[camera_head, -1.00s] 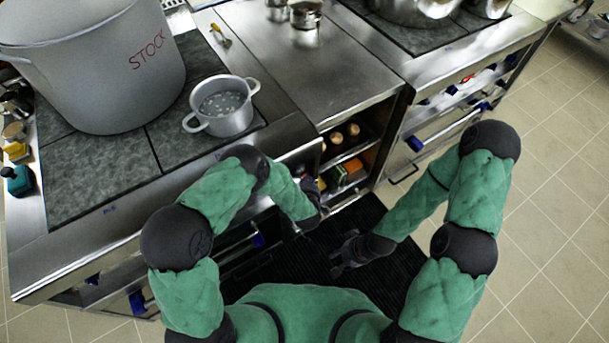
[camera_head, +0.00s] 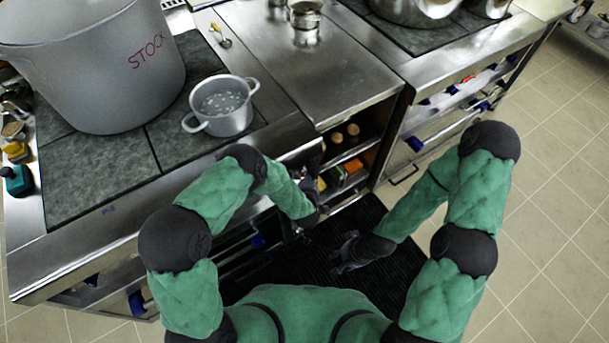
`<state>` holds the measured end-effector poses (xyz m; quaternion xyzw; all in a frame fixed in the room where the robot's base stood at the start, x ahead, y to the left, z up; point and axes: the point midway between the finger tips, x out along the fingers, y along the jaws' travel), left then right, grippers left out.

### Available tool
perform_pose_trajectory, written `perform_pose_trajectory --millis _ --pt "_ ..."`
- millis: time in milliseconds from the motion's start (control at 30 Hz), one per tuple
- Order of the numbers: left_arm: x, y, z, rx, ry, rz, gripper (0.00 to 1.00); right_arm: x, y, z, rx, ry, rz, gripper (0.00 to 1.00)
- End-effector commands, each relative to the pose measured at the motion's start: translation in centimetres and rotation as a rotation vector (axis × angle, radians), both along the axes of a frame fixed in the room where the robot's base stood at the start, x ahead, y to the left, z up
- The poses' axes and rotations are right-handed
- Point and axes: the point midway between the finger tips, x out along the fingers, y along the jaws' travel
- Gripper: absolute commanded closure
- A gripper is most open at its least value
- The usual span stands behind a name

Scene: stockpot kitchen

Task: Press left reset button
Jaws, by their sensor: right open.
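The left stove's front (camera_head: 75,262) runs along the lower left of the head view. I cannot make out a left reset button on it; my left forearm and the counter edge cover part of this front. My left gripper (camera_head: 303,226) is low beside the right end of this front, near the open shelf. Its fingers are small and dark, so I cannot tell whether they are open or shut. My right gripper (camera_head: 345,258) is open and empty above the black floor mat (camera_head: 385,277), apart from the stoves.
A large STOCK pot (camera_head: 95,75) and a small two-handled pot (camera_head: 222,106) stand on the left stove. The open shelf (camera_head: 345,160) holds several items. A small red part (camera_head: 468,79) shows on the right stove's front (camera_head: 440,125).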

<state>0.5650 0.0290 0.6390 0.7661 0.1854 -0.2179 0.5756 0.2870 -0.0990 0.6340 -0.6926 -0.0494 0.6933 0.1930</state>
Motion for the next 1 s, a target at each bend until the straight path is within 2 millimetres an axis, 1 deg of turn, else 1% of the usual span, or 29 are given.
perform_pose_trajectory --millis 633,1000 --pt "0.3 0.2 0.1 0.0 -0.002 0.002 1.0 0.0 0.0 -0.1 0.0 0.0 0.0 0.57" --pt "-0.9 -0.7 0.1 0.0 -0.002 0.0 1.0 0.0 0.0 0.1 0.0 0.0 0.0 0.57"
